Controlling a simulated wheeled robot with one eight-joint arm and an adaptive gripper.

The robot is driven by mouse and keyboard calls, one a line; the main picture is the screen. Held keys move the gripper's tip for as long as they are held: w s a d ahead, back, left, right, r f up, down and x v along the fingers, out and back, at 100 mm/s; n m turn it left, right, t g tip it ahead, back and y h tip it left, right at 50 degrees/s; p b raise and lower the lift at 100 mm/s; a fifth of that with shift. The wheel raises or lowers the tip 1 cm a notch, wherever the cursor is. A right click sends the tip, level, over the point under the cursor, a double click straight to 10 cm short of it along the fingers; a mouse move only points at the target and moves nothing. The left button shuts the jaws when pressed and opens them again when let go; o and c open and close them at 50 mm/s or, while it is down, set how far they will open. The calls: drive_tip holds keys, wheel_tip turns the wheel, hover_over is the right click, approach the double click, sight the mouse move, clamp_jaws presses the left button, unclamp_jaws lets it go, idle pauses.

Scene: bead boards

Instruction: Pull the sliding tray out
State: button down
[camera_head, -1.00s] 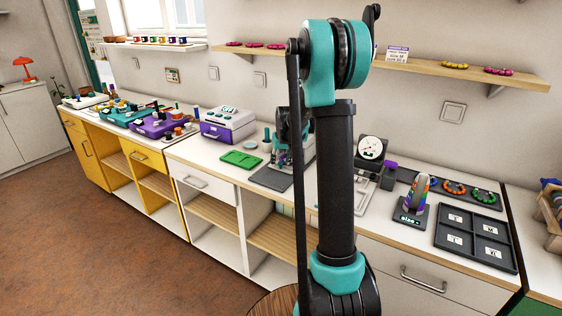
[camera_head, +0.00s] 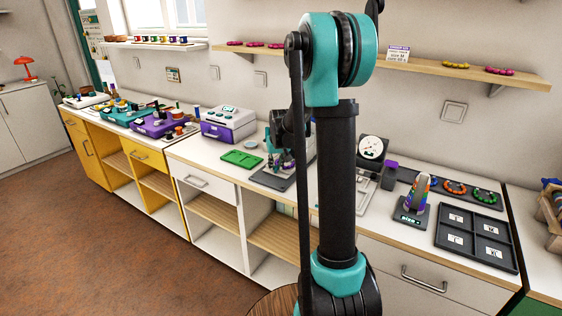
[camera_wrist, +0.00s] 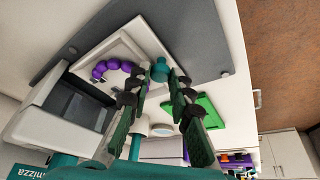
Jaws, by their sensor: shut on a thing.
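The sliding tray (camera_wrist: 118,48) is a white square tray carrying a curved string of purple beads (camera_wrist: 112,68). In the wrist view it lies over a dark grey base plate (camera_wrist: 110,17), beside a white machine housing (camera_wrist: 50,108). A teal knob (camera_wrist: 160,66) stands at the tray's edge. My gripper (camera_wrist: 165,77) is shut on this knob, one finger on each side. In the head view my gripper (camera_head: 274,160) is low over the base plate (camera_head: 262,180); my arm hides most of the machine and tray.
A green tray (camera_head: 241,159) lies left of the plate, with a purple and white machine (camera_head: 228,124) behind it. A sizing stand (camera_head: 414,208) and a dark sorting tray (camera_head: 479,236) are at the right. The counter's front edge runs close below the plate.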

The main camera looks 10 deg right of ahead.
drive_tip(key=s+a, duration=0.5)
drive_tip(key=shift+s, duration=0.1)
drive_tip(key=c, duration=1.4)
unclamp_jaws()
drive_tip(key=shift+a, duration=0.15)
drive_tip(key=shift+o, duration=0.2)
drive_tip(key=shift+r, duration=0.1)
drive_tip(key=v, duration=1.2)
drive_tip(key=s+d+f, duration=0.1)
drive_tip(key=s+f, duration=0.6)
drive_tip(key=s, duration=0.5)
drive_tip(key=s+d+f, duration=0.2)
drive_tip(key=s+f, duration=0.6)
drive_tip(key=s, duration=0.5)
drive_tip(key=shift+d, duration=0.25)
